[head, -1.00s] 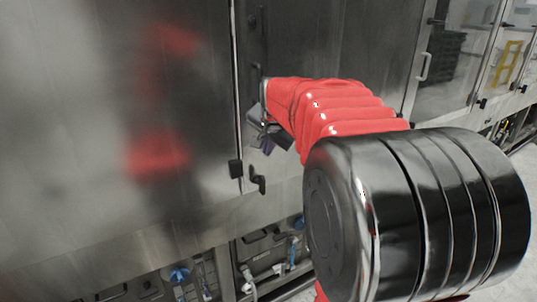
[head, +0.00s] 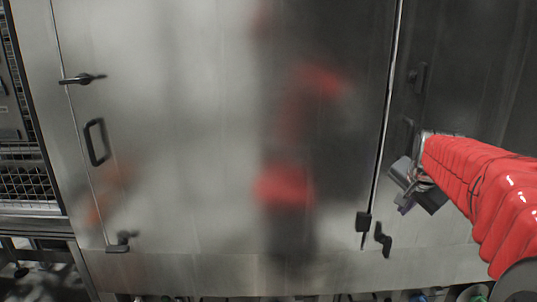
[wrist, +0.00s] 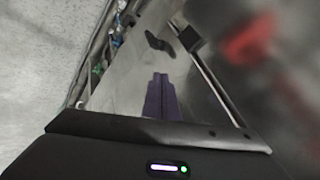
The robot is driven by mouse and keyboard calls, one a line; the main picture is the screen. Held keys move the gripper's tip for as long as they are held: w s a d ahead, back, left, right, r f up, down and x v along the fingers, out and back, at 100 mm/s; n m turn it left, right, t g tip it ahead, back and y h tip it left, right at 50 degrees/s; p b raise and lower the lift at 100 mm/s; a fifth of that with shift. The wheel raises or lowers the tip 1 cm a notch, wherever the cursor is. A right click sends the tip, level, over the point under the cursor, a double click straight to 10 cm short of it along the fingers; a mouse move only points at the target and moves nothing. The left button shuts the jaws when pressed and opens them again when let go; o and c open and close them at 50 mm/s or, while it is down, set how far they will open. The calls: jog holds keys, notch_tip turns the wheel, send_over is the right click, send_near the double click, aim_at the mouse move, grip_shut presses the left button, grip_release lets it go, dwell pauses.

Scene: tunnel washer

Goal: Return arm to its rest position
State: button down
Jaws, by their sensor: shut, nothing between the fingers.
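My gripper (head: 407,205) is at the right of the head view, at the end of my red-sleeved arm. It is in front of the stainless steel washer panels (head: 200,130), near the vertical seam between two doors. In the wrist view my gripper (wrist: 162,82) shows its two dark purple fingers side by side, shut with nothing between them. A black latch (wrist: 158,42) lies beyond the fingertips in the wrist view. I cannot tell the exact gap between the gripper and the panel.
A black latch (head: 383,238) and a black hinge block (head: 363,222) sit by the seam. A door handle (head: 97,142) and a turn latch (head: 82,79) are on the left door. Pipes run below the panels. Grey floor (wrist: 40,60) shows left in the wrist view.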

jog(key=s+a+f+n+y, duration=0.1)
jog(key=s+a+f+n, duration=0.2)
jog(key=s+a, duration=0.4)
jog(key=s+a+f+n+y, duration=0.1)
jog(key=s+a+f+n, duration=0.2)
jog(key=s+a+n, duration=0.2)
jog(key=s+a+f+n, duration=0.3)
jog(key=s+a+n, duration=0.1)
jog(key=s+a, duration=0.7)
jog(key=shift+s+a+f+n+g+y, duration=0.25)
jog(key=shift+s+n+g+y, duration=0.15)
jog(key=shift+s, duration=1.5)
